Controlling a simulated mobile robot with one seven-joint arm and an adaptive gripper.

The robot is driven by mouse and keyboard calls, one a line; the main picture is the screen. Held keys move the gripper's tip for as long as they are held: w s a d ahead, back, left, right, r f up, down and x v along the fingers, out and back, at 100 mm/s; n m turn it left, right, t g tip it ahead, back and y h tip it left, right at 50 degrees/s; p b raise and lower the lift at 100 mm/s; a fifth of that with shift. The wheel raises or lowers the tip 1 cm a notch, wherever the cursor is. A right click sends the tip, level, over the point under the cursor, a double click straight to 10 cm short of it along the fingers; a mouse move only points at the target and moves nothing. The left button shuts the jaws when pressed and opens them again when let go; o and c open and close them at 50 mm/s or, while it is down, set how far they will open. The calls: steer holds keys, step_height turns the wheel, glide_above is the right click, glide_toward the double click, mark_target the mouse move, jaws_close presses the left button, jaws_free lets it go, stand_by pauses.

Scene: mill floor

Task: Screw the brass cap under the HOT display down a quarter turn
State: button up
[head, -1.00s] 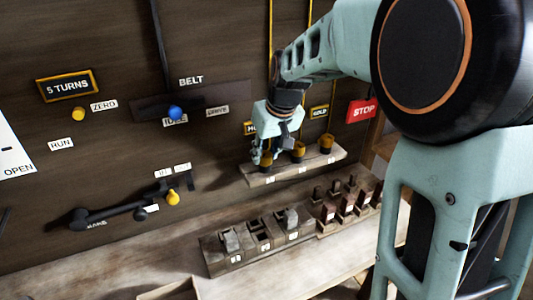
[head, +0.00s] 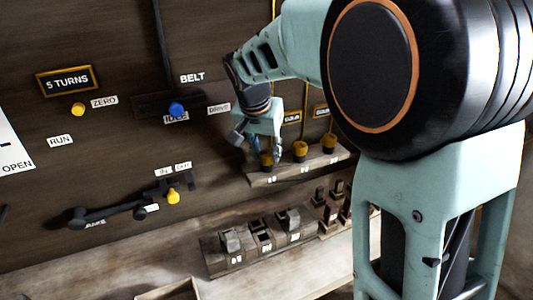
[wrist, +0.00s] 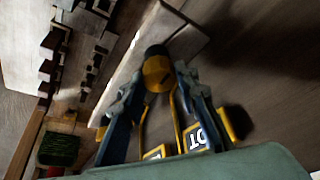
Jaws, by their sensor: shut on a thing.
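The brass cap (head: 266,158) is the leftmost of three on a pale ledge on the wall. My gripper (head: 258,148) is at it from above, fingers pointing down. In the wrist view the yellow cap (wrist: 157,73) with its dark end sits between the two finger ends, and my gripper (wrist: 155,85) is shut on it. The HOT display (wrist: 197,137) shows upside down and partly cut off in the wrist view; in the head view my gripper hides it.
Two more brass caps (head: 300,149) (head: 328,140) stand close to the right on the ledge (head: 290,175). Below are blocks with switches (head: 230,240) on a bench. A blue knob (head: 176,109) and a black lever (head: 110,214) are to the left.

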stand_by(0.4)
steer(key=o, duration=1.1)
steer(key=v, duration=1.2)
steer(key=shift+w+a, duration=0.1)
